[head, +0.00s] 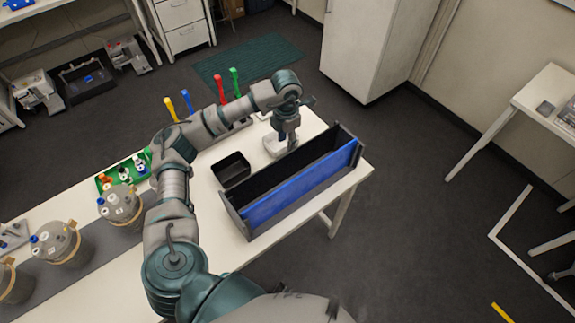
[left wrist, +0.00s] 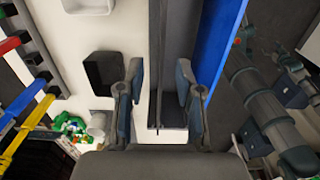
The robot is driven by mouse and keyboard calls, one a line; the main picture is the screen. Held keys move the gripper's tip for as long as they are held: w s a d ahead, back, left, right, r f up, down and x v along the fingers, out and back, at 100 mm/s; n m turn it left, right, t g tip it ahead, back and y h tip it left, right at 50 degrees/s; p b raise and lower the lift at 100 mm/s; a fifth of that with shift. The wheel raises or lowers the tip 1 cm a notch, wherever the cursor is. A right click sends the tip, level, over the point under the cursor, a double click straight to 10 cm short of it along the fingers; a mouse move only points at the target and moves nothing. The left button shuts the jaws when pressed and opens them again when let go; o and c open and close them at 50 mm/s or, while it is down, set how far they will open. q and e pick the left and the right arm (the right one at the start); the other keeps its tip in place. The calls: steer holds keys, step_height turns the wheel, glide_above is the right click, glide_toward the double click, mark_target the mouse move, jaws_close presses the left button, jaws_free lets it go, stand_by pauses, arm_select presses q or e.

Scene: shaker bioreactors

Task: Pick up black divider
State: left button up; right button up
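A long black tray (head: 237,213) with a blue panel (head: 300,186) along its near side stands on the white table. A long black wall (left wrist: 158,40), which looks like the black divider, runs lengthwise in the left wrist view, left of the blue panel (left wrist: 219,40). I cannot clearly tell the divider from the tray's own walls. My left gripper (head: 291,145) points down at the tray's far side. In the left wrist view its two fingers (left wrist: 158,80) are apart, on either side of the black wall, with no visible grip.
A small black bin (head: 233,169) stands left of the tray and also shows in the left wrist view (left wrist: 102,73). A white device (head: 276,146) is beside the gripper. Colored-handled tools and grey vessels (head: 120,206) stand farther left.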

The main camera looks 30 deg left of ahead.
mark_target(288, 154)
arm_select(q)
step_height(288, 154, down, 8)
steer(key=shift+d+r+p, duration=0.15)
steer(key=shift+r+p, duration=0.05)
steer(key=shift+p, duration=0.6)
steer(key=shift+w+f, duration=0.1)
steer(key=shift+f, duration=0.35)
steer(key=shift+r, duration=0.1)
jaws_close()
arm_select(e)
steer(key=shift+w+a+r, duration=0.1)
steer(key=shift+w+r, duration=0.7)
steer(key=shift+r, duration=0.05)
